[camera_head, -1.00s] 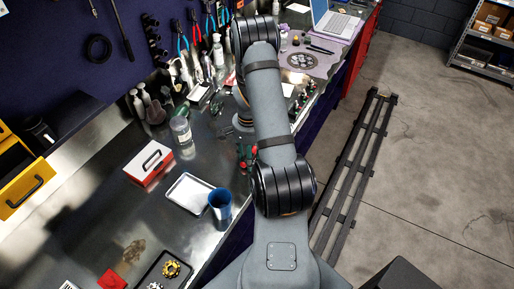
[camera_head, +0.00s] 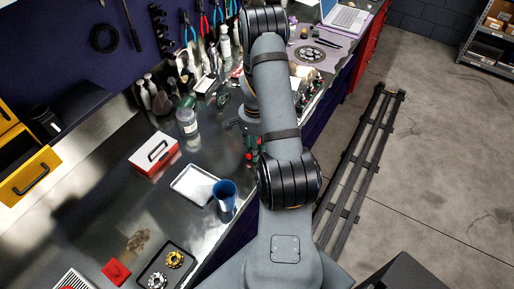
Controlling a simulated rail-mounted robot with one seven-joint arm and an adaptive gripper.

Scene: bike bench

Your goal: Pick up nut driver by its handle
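My gripper (camera_head: 242,124) shows only in part, low beside the arm link at the middle of the bench. My own arm hides much of it, so I cannot see whether its fingers are open or shut. Small red and green handled tools (camera_head: 251,152) lie just below it in the picture, partly behind my arm. I cannot tell whether one of them is the nut driver, or whether the gripper touches them.
A blue cup (camera_head: 225,194), a white tray (camera_head: 185,181) and a red and white box (camera_head: 154,153) stand on the steel bench. A clear jar (camera_head: 187,122) and several bottles stand near the pegboard. A black tray (camera_head: 155,284) holds gold and silver parts.

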